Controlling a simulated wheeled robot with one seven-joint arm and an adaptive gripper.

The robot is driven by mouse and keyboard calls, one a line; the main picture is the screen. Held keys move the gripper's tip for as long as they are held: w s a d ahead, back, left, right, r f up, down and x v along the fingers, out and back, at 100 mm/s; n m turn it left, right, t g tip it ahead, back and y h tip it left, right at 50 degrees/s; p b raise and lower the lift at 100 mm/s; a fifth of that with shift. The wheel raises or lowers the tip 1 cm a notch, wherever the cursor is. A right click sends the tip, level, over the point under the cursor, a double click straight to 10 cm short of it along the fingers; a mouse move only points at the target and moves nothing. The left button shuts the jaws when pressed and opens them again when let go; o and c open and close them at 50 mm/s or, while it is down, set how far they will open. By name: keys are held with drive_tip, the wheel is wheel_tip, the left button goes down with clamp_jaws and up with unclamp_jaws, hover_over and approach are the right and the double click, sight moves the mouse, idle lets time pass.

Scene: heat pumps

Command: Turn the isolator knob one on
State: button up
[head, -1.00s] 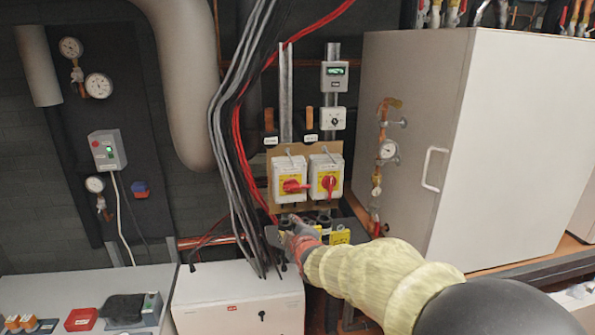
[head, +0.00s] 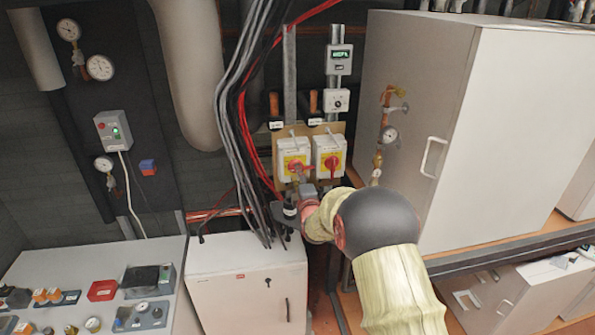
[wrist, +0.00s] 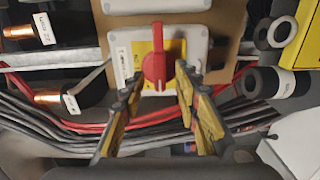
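Two white isolators with red knobs on yellow plates are side by side on a tan board. The left isolator's red knob (head: 295,167) has its handle lying roughly sideways in the head view; the right isolator's knob (head: 332,162) points up and down. In the wrist view, the left isolator's knob (wrist: 154,62) is in the centre, its handle running up the picture. My gripper (wrist: 160,76) is open, one finger on each side of this knob's lower end. I cannot tell whether the fingers touch it. My arm partly hides the area below the isolators in the head view.
Grey and red cables (head: 240,110) hang just left of the isolators. Copper pipe stubs with labels (wrist: 68,98) are close by in the wrist view. A large white cabinet (head: 450,140) stands at right, and a grey box (head: 245,285) is below.

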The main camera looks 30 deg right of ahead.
drive_tip(key=shift+x, duration=0.95)
drive_tip(key=shift+c, duration=0.8)
clamp_jaws()
